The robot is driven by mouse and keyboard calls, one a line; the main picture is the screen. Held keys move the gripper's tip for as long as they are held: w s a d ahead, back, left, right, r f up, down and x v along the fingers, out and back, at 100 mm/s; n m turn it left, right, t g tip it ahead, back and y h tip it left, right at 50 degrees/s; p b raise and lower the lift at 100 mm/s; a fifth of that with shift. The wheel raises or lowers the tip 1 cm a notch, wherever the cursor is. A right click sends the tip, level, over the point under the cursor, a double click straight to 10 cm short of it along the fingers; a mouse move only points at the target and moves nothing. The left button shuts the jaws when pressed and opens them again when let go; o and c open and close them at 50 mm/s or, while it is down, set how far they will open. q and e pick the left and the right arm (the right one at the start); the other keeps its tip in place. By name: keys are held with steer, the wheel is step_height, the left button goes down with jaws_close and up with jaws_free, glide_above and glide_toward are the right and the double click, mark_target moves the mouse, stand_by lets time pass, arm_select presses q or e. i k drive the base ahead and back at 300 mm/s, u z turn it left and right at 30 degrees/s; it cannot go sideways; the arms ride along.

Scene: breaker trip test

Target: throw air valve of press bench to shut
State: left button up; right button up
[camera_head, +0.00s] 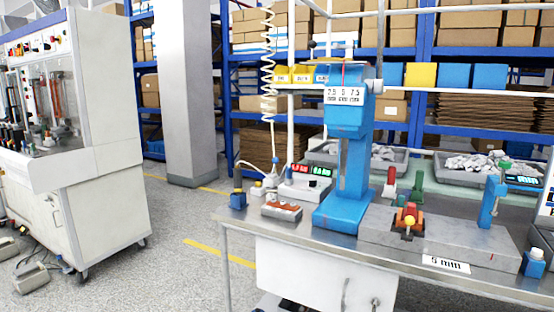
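The press bench (300,229) has a steel top and carries a blue press (347,165) in its middle. A white coiled hose (269,75) hangs down to the bench's left end. There, small white and yellow fittings (258,188) stand beside a blue block with a dark top (238,199). These may be the air valve, but they are too small to tell its handle position. A red-and-orange part with a yellow knob (408,219) sits on a grey block right of the press. Neither of my grippers is in view.
A box with red and green displays (306,182) and a small block with orange tops (282,210) stand left of the press. A white test cabinet (95,140) stands at left. Grey floor (165,245) is open between cabinet and bench. Blue shelves and a pillar (190,90) stand behind.

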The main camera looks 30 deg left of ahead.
mark_target(275, 160)
steer(key=u, duration=1.95)
steer(key=i, duration=5.15)
steer(key=z, duration=4.5)
